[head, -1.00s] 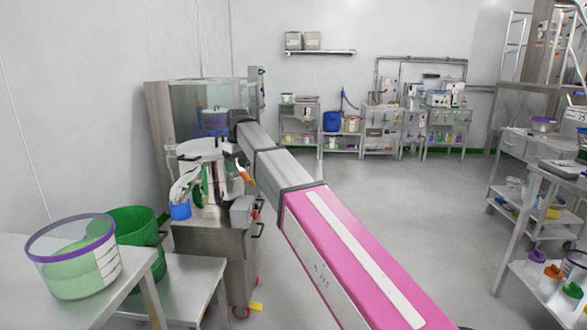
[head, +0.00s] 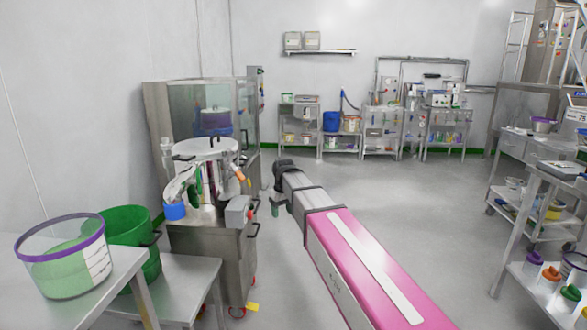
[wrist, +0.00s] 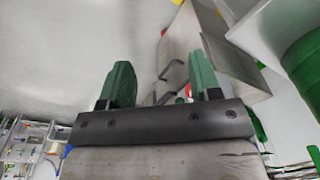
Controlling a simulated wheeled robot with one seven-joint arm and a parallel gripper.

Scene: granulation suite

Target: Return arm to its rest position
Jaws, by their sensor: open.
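My gripper shows in the wrist view (wrist: 160,85) with its two green fingers spread apart and nothing between them. In the head view my gripper (head: 276,205) hangs at the far end of my pink and grey arm, over open floor. It is just right of the steel machine cabinet (head: 232,262) and apart from it. The fingers are small in the head view.
A clear bucket with a purple rim (head: 62,272) and a green bucket (head: 128,222) stand on steel tables at left. Steel shelving with bottles (head: 545,215) stands at right. Benches (head: 380,142) line the back wall. The middle floor is clear.

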